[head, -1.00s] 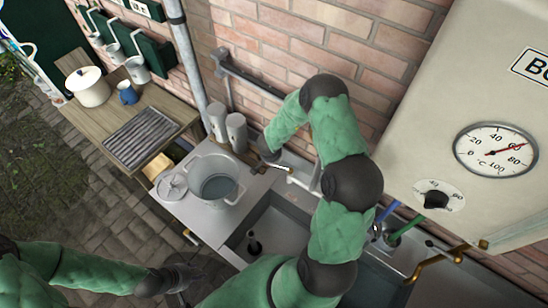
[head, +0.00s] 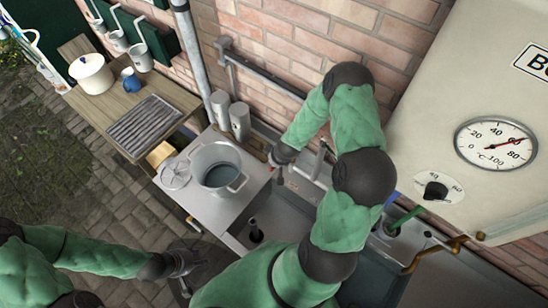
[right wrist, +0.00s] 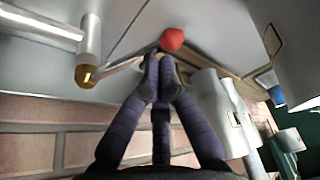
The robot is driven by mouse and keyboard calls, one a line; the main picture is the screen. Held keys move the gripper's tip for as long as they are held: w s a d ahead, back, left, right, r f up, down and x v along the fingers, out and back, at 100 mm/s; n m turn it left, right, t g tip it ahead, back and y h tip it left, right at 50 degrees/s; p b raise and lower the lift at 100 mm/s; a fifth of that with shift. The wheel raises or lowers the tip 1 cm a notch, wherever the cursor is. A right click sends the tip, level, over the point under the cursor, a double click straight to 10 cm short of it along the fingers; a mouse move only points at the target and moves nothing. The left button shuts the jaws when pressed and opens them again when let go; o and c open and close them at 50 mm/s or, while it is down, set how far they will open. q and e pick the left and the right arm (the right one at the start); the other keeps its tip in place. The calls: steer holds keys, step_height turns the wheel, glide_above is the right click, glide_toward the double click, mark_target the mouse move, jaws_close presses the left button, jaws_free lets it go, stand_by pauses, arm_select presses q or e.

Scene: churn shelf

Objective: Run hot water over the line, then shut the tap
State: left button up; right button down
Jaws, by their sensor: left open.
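A tap lever with a red ball knob (right wrist: 172,40) shows in the right wrist view, running from a brass-ended pale pipe (right wrist: 88,70). My right gripper (right wrist: 160,62) has its fingers together at the lever, just beside the knob; whether they grip it is unclear. In the head view my right gripper (head: 281,165) is small, over the sink's back edge. My left gripper (head: 183,272) is open and empty, low and left of the sink (head: 283,208). The boiler (head: 440,110) has a gauge (head: 495,144) with its needle a little above 60. No running water is visible. I cannot identify the line.
A grey pot (head: 217,168) stands on the counter left of the sink, a lid (head: 175,174) beside it. Two grey cylinders (head: 239,121) stand by the wall. A wooden table (head: 120,100) holds a white pot (head: 92,74) and a blue mug (head: 130,80). Brass pipework (head: 435,252) is at right.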

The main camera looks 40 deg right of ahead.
steer(key=shift+s+n, duration=0.35)
steer(key=shift+n, duration=0.15)
steer(key=shift+s+a+b, duration=0.15)
steer(key=shift+s+b, duration=0.15)
steer(key=shift+s, duration=0.75)
